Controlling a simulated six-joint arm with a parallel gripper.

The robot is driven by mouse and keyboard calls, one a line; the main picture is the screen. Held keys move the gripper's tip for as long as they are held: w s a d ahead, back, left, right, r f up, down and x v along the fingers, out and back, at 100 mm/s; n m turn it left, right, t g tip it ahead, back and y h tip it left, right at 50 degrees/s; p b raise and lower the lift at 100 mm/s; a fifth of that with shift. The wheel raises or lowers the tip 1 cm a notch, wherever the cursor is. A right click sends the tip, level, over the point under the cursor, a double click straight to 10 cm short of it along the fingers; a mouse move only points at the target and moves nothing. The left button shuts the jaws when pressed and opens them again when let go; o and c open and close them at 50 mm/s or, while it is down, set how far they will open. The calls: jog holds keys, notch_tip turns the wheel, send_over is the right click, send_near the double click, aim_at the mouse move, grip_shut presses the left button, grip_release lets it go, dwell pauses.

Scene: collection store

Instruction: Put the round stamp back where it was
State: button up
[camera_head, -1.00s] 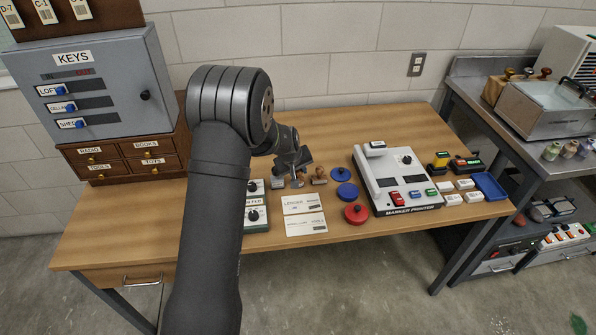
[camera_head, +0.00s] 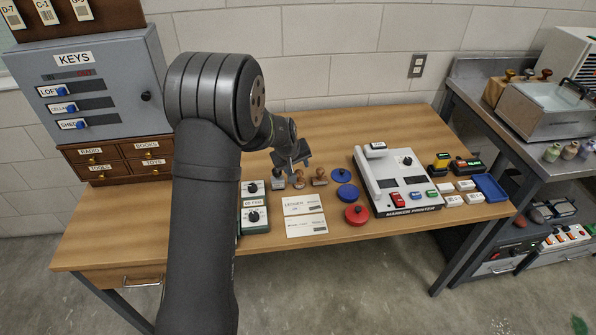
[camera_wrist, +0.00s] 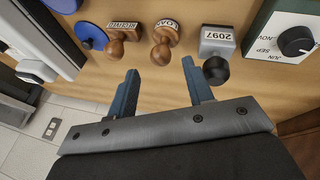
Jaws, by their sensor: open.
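Three stamps stand upright in a row on the wooden table. The middle one, with a wooden knob and a rounder-looking base, appears to be the round stamp (camera_head: 299,179); it also shows in the wrist view (camera_wrist: 161,52). A wooden stamp with a wider labelled base (camera_head: 320,177) stands on its right, and a grey stamp marked 2097 (camera_wrist: 216,45) on its other side. My gripper (camera_head: 298,160) is above the row, open and empty. In the wrist view its fingers (camera_wrist: 160,72) are apart, with the middle stamp beyond the gap, clear of both.
Blue (camera_head: 346,191) and red (camera_head: 356,214) round pads lie right of the stamps. The marker printer (camera_head: 400,180) stands further right. Two paper cards (camera_head: 304,205) lie in front, and a dial box (camera_head: 254,205) is left. The table behind the stamps is clear.

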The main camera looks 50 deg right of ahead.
aim_at(299, 171)
jog(key=v, duration=0.7)
jog(key=x, duration=1.1)
jog(key=shift+d+f, duration=0.1)
jog(key=shift+f, duration=0.25)
jog(key=shift+w+d+r, duration=0.1)
jog(key=shift+d+r, duration=0.05)
jog(key=shift+r, duration=1.4)
